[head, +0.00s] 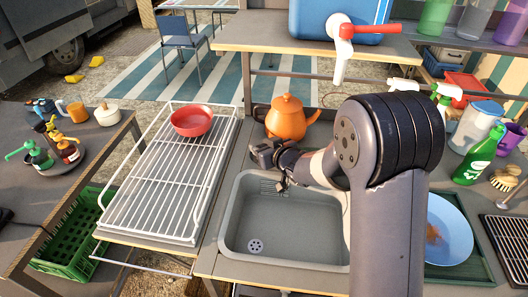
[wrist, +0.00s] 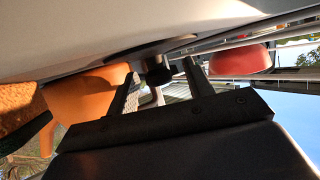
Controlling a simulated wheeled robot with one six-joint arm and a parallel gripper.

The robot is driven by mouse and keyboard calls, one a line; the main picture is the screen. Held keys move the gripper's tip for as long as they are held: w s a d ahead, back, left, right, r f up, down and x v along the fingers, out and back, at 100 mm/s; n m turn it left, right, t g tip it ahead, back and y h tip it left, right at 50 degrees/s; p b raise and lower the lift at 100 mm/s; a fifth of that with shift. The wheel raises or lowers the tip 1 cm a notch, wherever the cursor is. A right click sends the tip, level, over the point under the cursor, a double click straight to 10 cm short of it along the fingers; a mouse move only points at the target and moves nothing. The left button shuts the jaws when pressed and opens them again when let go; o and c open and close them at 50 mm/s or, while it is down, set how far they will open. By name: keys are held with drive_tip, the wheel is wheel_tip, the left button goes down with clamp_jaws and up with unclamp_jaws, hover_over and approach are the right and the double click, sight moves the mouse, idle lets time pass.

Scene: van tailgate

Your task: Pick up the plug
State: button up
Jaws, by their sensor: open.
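The plug (wrist: 155,70) shows in the wrist view as a dark stub with a wider round base against a grey surface; this view looks upside down. My gripper (wrist: 160,70) is open, with one finger on each side of the stub. I cannot tell whether either finger touches it. In the head view my gripper (head: 265,154) is at the back left rim of the grey sink (head: 228,222), in front of the orange teapot (head: 287,117). I cannot make out the plug there, among the dark gripper parts.
A white wire rack (head: 150,200) with a red bowl (head: 192,120) stands left of the sink. The teapot is close behind my gripper. A blue plate (head: 448,228), a green bottle (head: 478,155) and spray bottles are on the right. The sink basin looks empty.

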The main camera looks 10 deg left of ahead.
drive_tip(key=c, duration=1)
clamp_jaws()
